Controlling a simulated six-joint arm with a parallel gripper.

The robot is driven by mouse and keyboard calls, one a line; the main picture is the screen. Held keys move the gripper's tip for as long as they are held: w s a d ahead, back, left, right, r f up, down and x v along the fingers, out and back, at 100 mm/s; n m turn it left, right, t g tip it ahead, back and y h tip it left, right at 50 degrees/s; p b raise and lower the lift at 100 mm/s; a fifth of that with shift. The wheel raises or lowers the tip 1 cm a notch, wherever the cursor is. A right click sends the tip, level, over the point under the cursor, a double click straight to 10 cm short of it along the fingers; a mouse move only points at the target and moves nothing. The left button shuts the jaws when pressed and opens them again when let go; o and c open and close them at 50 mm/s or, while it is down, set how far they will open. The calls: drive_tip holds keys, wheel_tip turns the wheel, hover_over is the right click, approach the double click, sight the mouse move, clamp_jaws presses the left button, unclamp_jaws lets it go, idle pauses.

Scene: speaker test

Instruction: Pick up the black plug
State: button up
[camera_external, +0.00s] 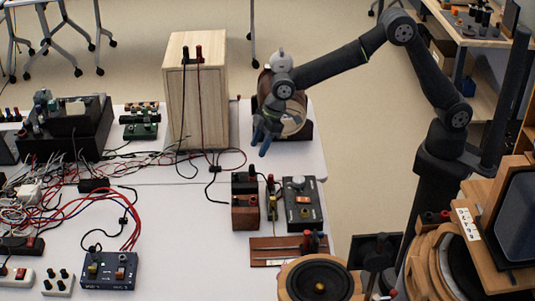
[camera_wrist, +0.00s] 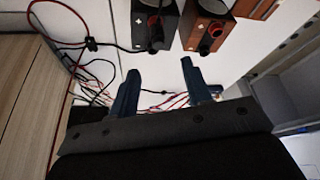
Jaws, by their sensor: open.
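In the wrist view, a black plug (camera_wrist: 154,38) sits on a dark box with a black lead, left of a red plug (camera_wrist: 211,36) on a wooden box. My gripper (camera_external: 262,137), with blue fingers, is right of the tall box, above the table's back right.
Small boxes, including a grey control box (camera_external: 302,203), stand in front of my gripper. A round dark-and-wood object (camera_external: 293,115) is behind it. Loose leads cover the table's left side. The white tabletop (camera_external: 185,215) is mostly clear in the middle.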

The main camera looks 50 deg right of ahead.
sight(253, 165)
drive_tip(key=x, duration=0.9)
drive_tip(key=shift+d+f, duration=0.2)
drive_tip(key=shift+d, duration=0.05)
clamp_jaws()
